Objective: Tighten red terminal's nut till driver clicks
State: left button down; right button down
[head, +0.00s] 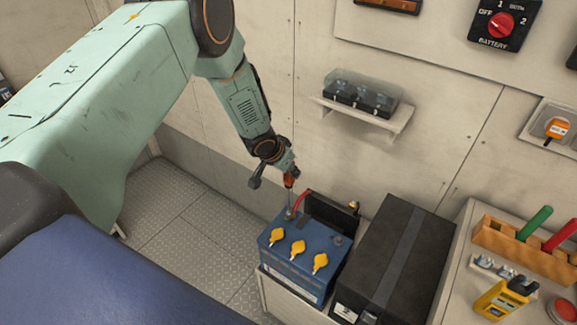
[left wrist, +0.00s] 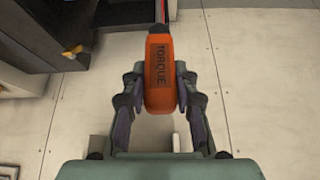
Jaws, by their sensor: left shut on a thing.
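My left gripper (head: 290,176) comes down over the blue battery (head: 283,254) from the upper left. It is shut on an orange torque driver (head: 289,182), whose handle reads TORQUE in the left wrist view (left wrist: 158,75). The driver's thin shaft points down at the battery's back left terminal, where a red cable (head: 301,201) ends. The tip appears to be at that terminal, but the nut is too small to make out. My right gripper is not in view.
A black box with a grey strap (head: 392,262) stands right of the battery. Yellow caps (head: 298,248) sit on the battery top. A shelf with a clear-covered box (head: 362,95) is on the wall. A counter at right holds a yellow meter (head: 502,299) and a wooden rack (head: 505,240).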

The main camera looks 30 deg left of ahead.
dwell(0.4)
pick_arm(q)
jog(key=shift+r+p, duration=0.7)
jog(key=shift+r, duration=0.05)
jog(key=shift+f+b, duration=0.15)
jog(key=shift+b, duration=0.4)
jog(key=shift+n+b, duration=0.3)
jog(key=shift+b, duration=0.3)
jog(key=shift+d+n+y, duration=0.1)
jog(key=shift+n+y, duration=0.2)
jog(key=shift+n, duration=0.1)
